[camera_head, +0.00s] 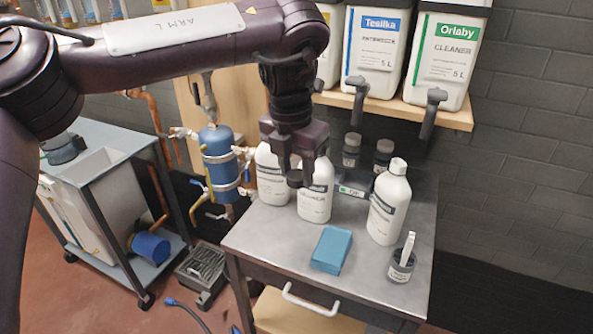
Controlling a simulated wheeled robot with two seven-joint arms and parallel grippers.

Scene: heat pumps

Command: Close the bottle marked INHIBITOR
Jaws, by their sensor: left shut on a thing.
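Three white bottles stand on the grey metal-topped cart (250,240). The middle bottle (315,205) has a label that seems to read CLEANER. The left bottle (270,190) stands beside it; its label is too small to read surely. The right bottle (388,207) has a white top, and its label is also unreadable. I cannot tell which one is marked INHIBITOR. My left gripper (296,172) points down, shut on a small dark cap (294,179), in front of the left and middle bottles. It hides their necks. My right gripper is not in view.
A blue cloth or pad (331,250) lies at the cart's front. A dark jar (401,266) with a white stick stands front right. Two dark jars (351,150) stand behind. Large canisters (375,50) with hanging taps sit on the shelf above. A blue tank (220,160) is at left.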

